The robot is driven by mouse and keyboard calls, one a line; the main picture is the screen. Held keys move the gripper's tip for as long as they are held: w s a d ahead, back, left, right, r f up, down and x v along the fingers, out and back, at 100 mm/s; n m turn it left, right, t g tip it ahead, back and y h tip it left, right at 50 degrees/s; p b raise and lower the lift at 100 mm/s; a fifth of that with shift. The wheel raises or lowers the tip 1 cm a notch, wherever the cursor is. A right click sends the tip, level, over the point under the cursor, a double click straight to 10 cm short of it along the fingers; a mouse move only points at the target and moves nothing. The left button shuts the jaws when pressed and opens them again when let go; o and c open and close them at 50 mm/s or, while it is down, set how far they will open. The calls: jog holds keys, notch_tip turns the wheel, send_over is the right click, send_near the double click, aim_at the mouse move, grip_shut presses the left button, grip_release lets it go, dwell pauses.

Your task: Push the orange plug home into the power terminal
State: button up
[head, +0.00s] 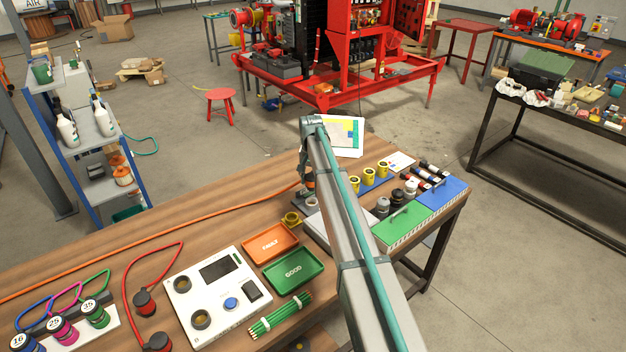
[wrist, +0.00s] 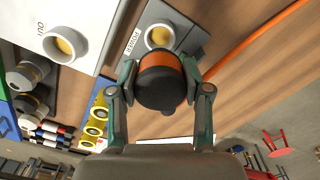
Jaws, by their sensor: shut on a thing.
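The orange plug (wrist: 162,80), a dark round body with an orange band, is held between the two fingers of my gripper (wrist: 161,88) in the wrist view. The power terminal (wrist: 161,36) is a grey block labelled POWER with a round, yellowish socket. It lies just beyond the plug, and the socket opening still shows, so the plug appears apart from it. In the head view my gripper (head: 308,180) is small and partly hidden by my arm, above the terminal (head: 312,204). The exact gap cannot be told.
A white box with a port marked OUT (wrist: 62,45) stands left of the terminal in the wrist view. An orange cable (wrist: 255,48) runs along the bench on the right. The orange FAULT tray (head: 270,244) and green GOOD tray (head: 296,275) lie nearby.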

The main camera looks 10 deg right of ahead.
aim_at(311, 189)
jog(key=shift+f+b, duration=0.9)
jog(key=shift+f, duration=1.45)
jog(key=shift+f+b, duration=0.5)
jog(key=shift+f, duration=1.25)
jog(key=o, duration=1.4)
jog(key=shift+c, duration=0.2)
notch_tip(311, 189, up, 12)
jog(key=shift+r, duration=0.1)
jog(key=shift+d, duration=0.1)
